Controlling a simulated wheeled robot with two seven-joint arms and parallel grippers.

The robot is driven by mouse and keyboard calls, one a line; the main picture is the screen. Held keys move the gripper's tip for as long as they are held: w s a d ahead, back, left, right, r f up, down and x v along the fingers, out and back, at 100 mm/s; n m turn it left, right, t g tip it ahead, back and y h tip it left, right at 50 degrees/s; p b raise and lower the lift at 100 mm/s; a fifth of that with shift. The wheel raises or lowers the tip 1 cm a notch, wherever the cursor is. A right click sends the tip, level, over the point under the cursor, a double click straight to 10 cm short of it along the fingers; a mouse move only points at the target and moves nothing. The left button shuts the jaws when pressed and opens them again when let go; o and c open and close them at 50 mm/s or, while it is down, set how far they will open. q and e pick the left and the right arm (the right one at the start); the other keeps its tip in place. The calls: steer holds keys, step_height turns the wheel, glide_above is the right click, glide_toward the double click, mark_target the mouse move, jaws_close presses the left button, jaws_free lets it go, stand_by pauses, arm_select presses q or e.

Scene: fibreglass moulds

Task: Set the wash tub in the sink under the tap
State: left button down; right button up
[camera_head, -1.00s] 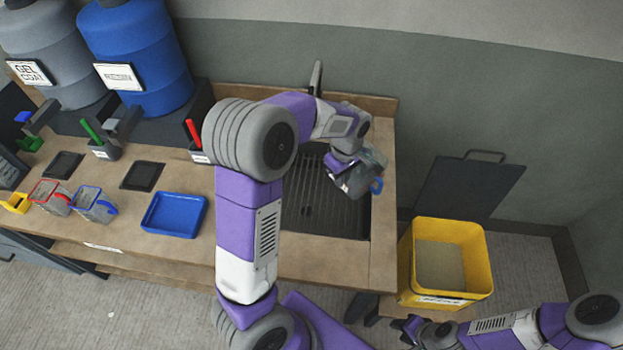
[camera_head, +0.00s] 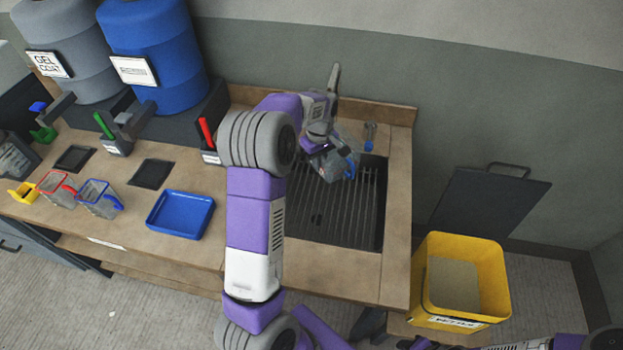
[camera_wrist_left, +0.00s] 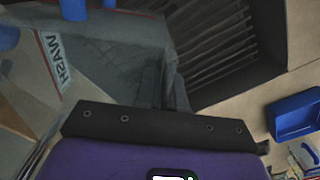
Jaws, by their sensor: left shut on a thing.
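The wash tub (camera_head: 338,167) is a small grey, see-through tub with a blue handle. My left gripper (camera_head: 322,150) is shut on it, holding it over the back part of the sink (camera_head: 345,215), which has a slatted grating. In the left wrist view the tub (camera_wrist_left: 110,65) fills the upper left, with a "WASH" label, and the sink grating (camera_wrist_left: 215,45) lies beside it. The tap (camera_head: 334,78) rises behind the sink, partly hidden by my left arm. I cannot tell whether the tub touches the grating. My right gripper (camera_head: 428,344) barely shows at the bottom edge.
A blue tray (camera_head: 181,215) lies on the bench left of the sink. Red-rimmed (camera_head: 57,190) and blue-rimmed tubs (camera_head: 98,199) stand further left, before grey and blue drums (camera_head: 152,50). A small blue-ended item (camera_head: 370,136) is behind the sink. A yellow bin (camera_head: 460,280) stands right.

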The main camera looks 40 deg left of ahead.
arm_select(q)
steer(key=shift+w+a+f+b, duration=0.1)
steer(key=shift+a+f+b, duration=0.3)
steer(key=shift+f, duration=1.6)
steer(key=shift+w+a+f+b, duration=0.1)
steer(key=shift+a+f, duration=0.6)
steer(key=shift+f, duration=1.35)
steer(key=shift+w+a+f+b, duration=0.1)
steer(key=shift+a+f+b, duration=0.3)
steer(key=shift+f, duration=1.6)
steer(key=shift+a+r, duration=0.1)
steer(key=shift+a, duration=0.05)
steer(key=c, duration=1.7)
jaws_free()
steer(key=shift+f, duration=0.25)
steer(key=o, duration=0.5)
steer(key=shift+c, duration=0.2)
steer(key=shift+r, duration=0.1)
